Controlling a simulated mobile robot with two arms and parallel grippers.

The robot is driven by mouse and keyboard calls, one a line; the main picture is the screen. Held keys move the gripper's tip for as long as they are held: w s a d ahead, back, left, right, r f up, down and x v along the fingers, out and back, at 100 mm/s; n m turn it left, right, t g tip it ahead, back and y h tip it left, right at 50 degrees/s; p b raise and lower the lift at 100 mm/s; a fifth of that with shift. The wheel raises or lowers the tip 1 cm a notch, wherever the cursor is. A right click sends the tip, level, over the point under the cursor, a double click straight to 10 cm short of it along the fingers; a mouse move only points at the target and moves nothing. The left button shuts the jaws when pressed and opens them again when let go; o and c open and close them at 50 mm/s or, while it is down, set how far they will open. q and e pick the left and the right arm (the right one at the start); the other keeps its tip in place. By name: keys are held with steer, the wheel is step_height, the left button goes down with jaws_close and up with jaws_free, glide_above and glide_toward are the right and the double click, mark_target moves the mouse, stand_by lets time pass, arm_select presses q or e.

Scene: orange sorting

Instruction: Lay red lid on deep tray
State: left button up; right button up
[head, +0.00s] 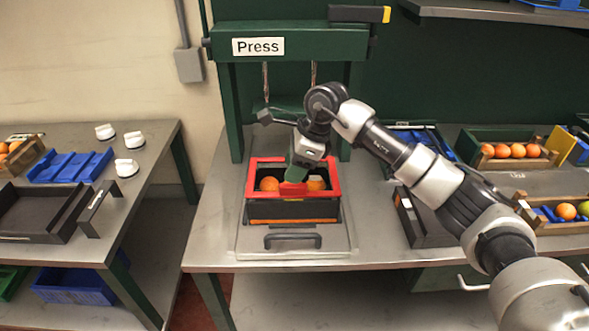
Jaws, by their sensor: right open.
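The red lid (250,177) looks like an open frame with a red middle piece (293,189). It lies along the top of the deep tray (292,211), a dark box with an orange stripe, under the press. Whether it sits fully flush all round I cannot tell. Oranges (269,184) show through the opening. My right gripper (296,176) reaches in from the right and is open, its fingertips just above or at the red middle piece. The wrist hides part of the tray's back edge. My left gripper is not in view.
The green press (290,42) stands over the tray, with posts either side. A dark handle (292,240) lies in front of it. Crates of oranges (517,151) stand at right. A left table holds a blue tray (70,166) and white knobs (126,167).

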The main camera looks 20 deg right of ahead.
steer(key=shift+r+p, duration=0.8)
steer(key=shift+r, duration=1.25)
